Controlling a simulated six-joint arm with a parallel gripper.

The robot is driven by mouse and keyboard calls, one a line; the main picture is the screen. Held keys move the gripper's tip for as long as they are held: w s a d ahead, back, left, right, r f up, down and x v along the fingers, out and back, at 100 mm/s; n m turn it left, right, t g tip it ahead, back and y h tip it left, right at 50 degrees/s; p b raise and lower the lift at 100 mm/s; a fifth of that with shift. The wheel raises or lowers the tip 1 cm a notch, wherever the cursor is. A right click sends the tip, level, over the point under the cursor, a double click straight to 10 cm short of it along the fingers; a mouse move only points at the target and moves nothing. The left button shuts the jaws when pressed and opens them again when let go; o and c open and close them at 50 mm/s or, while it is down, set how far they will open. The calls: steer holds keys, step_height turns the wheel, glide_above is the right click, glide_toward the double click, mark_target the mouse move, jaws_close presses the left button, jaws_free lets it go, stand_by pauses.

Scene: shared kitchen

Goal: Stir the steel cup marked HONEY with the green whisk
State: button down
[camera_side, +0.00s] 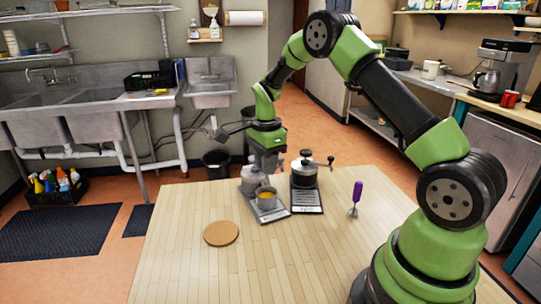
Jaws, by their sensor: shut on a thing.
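No HONEY mark is readable at this size. My gripper (268,172) points down just behind and above this cup. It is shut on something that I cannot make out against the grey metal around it. Another grey metal vessel (249,180) stands close behind the cup, partly hidden by my gripper. I cannot pick out a green whisk. A whisk with a purple handle (357,190) is on the table to the right, apart from my gripper.
A dark pot-like device with a crank handle (305,174) stands on a black base (307,203) just right of the cup. A round cork mat (221,233) lies at the front left. The table's front middle (290,265) is clear.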

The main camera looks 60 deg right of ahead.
mark_target(266, 181)
steer(key=shift+f, duration=2.45)
steer(key=shift+r, duration=0.15)
